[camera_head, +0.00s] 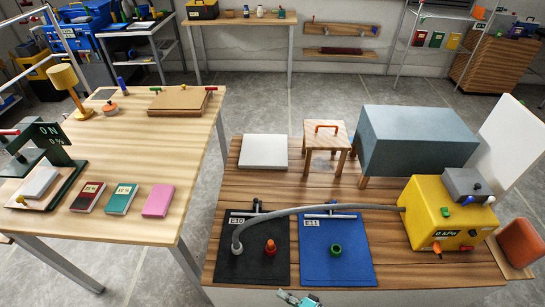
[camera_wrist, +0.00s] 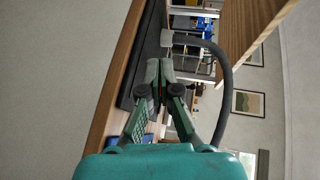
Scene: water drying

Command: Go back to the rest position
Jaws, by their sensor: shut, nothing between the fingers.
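My gripper (camera_head: 298,299) shows as a small teal and dark piece at the bottom edge of the head view, just in front of the blue mat (camera_head: 352,263) marked E11. In the wrist view its green fingers (camera_wrist: 160,70) meet at the tips, with nothing visible between them. The black mat (camera_head: 228,270) marked E10 lies left of the blue mat. A grey hose (camera_head: 318,209) arcs from the yellow 0 kPa box (camera_head: 425,215) to a fitting on the black mat. The hose also shows in the wrist view (camera_wrist: 226,90), right of the fingers.
The wooden bench (camera_head: 222,178) carries a white block (camera_head: 263,152), a small stool (camera_head: 325,134) and a grey-blue box (camera_head: 420,138). A lighter table (camera_head: 150,160) stands left.

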